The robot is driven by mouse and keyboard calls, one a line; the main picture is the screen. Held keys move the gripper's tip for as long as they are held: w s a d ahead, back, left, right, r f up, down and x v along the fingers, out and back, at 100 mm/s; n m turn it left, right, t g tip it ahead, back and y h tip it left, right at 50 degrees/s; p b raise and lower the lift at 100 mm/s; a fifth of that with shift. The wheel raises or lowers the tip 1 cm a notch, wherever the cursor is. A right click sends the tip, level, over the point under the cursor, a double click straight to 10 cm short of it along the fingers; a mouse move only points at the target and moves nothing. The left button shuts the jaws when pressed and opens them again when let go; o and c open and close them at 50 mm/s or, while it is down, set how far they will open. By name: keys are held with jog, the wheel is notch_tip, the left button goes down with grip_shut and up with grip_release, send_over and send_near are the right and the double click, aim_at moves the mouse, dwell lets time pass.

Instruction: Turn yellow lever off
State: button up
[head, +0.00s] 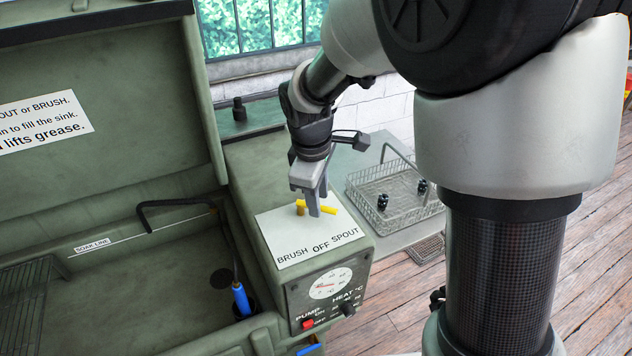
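The yellow lever (330,208) is on top of the green control housing. It extends right from a brass-coloured pivot (300,209), toward the SPOUT side of the white label plate (292,238). The plate reads BRUSH, OFF and SPOUT from left to right; OFF is below the lever in the picture. My gripper (319,204) points down at the lever. One finger is in front of the lever and hides part of it; the other shows just behind. A narrow gap shows between the fingers. I cannot tell whether they touch or grip the lever.
The open green sink (170,270) is at left, with a black bent spout (165,203) and a blue-handled brush (241,299). The housing front has a gauge (330,283), a red pump switch (308,324) and a heat knob (348,309). A wire basket (395,205) with dark parts stands right.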

jog(key=shift+w+f, duration=0.1)
jog(key=shift+f, duration=0.45)
grip_shut()
